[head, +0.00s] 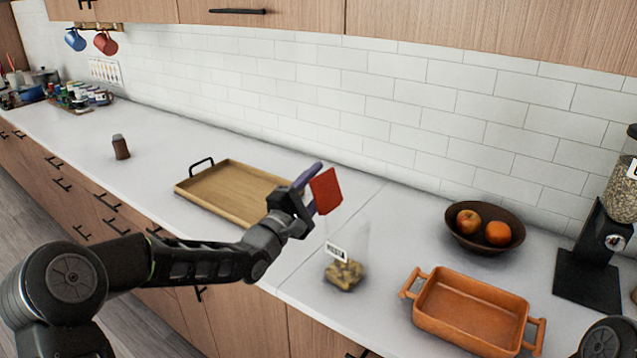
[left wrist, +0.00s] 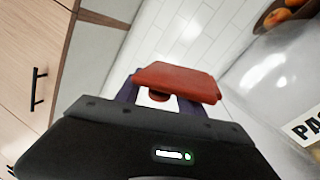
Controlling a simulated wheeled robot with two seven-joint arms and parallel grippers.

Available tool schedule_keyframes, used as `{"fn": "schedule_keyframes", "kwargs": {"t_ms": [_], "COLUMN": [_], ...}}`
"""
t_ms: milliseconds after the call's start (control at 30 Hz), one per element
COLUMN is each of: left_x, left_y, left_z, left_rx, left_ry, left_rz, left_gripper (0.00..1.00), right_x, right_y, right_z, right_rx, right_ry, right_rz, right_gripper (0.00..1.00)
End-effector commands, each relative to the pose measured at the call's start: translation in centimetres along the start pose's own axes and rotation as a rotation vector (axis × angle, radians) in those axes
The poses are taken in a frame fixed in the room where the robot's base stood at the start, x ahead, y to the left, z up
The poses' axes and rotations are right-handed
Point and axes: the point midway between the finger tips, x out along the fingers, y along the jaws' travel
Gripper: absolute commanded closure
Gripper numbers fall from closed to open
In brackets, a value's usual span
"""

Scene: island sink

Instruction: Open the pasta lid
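The pasta jar (head: 347,266) is a clear container with a white label and some pasta at its bottom. It stands upright on the counter, and part of it shows at the right of the left wrist view (left wrist: 270,85). The red lid (head: 327,191) is off the jar, tilted, above and to the left of it in the head view. My left gripper (head: 314,191) has purple fingers and is shut on the lid, which also shows between the fingers in the left wrist view (left wrist: 180,82). My right gripper is out of view.
A wooden tray (head: 215,205) with dark handles lies left of the jar. An orange baking dish (head: 470,338) and a dark bowl (head: 459,237) with fruit are to the right. A coffee grinder (head: 590,280) stands far right. A small brown shaker (head: 121,147) stands left, with clear counter around it.

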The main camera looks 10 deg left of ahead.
Motion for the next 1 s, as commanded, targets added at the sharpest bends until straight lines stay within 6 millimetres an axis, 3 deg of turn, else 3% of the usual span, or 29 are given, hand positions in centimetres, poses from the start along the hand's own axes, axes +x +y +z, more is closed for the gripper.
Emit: {"fn": "schedule_keyframes", "kwargs": {"t_ms": [367,800,1000], "left_x": [-0.5,-6.8,-7.8], "left_y": [0.0,-0.1,0.0], "left_z": [-0.1,-0.1,0.0], "left_rx": [0.001,0.003,0.000], "left_ry": [0.000,0.001,0.000], "left_rz": [0.000,0.000,0.001], "left_gripper": [0.51,0.51,0.51], "right_x": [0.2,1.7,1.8], "right_y": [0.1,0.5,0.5], "right_z": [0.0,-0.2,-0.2], "right_rx": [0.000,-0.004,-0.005], "right_ry": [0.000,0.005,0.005], "right_rz": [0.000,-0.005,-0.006], "right_gripper": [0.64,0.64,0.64]}}
